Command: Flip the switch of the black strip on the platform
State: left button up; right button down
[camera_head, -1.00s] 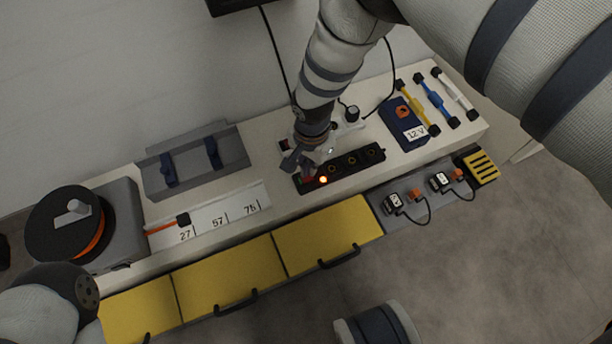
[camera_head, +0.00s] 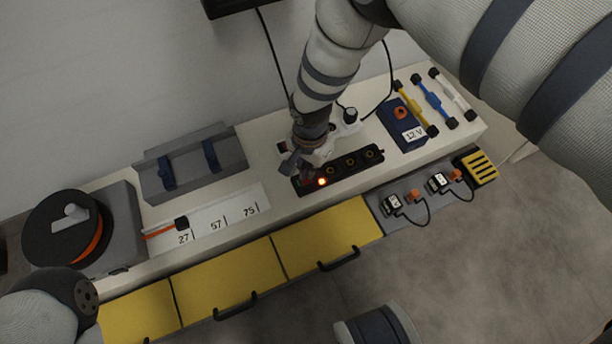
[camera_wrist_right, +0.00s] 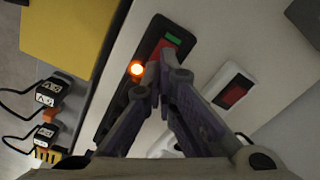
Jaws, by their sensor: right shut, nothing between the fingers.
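The black strip (camera_head: 345,168) lies on the platform (camera_head: 262,153), with a row of sockets and an orange lamp (camera_head: 321,182) that glows. In the right wrist view the strip (camera_wrist_right: 113,108) runs diagonally, and its red switch with a green end (camera_wrist_right: 174,41) is at the upper end, near the lit lamp (camera_wrist_right: 137,69). My right gripper (camera_head: 289,168) is shut and empty over this switch end. In the wrist view its closed fingertips (camera_wrist_right: 166,68) overlap the switch's lower part; I cannot tell whether they touch. My left gripper is out of view.
A white strip with a red switch (camera_wrist_right: 233,93) lies beside the black one. A blue 12 V box (camera_head: 402,125) and coloured bars stand right. A grey holder (camera_head: 190,182) and cable reel (camera_head: 68,228) stand left. Yellow drawers (camera_head: 228,276) line the front.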

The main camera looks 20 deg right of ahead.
jog(key=shift+f+b, duration=0.7)
jog(key=shift+f, duration=0.4)
dwell(0.7)
notch_tip(320, 180, up, 7)
jog(key=p, duration=0.5)
jog(key=shift+r, duration=0.15)
dwell(0.3)
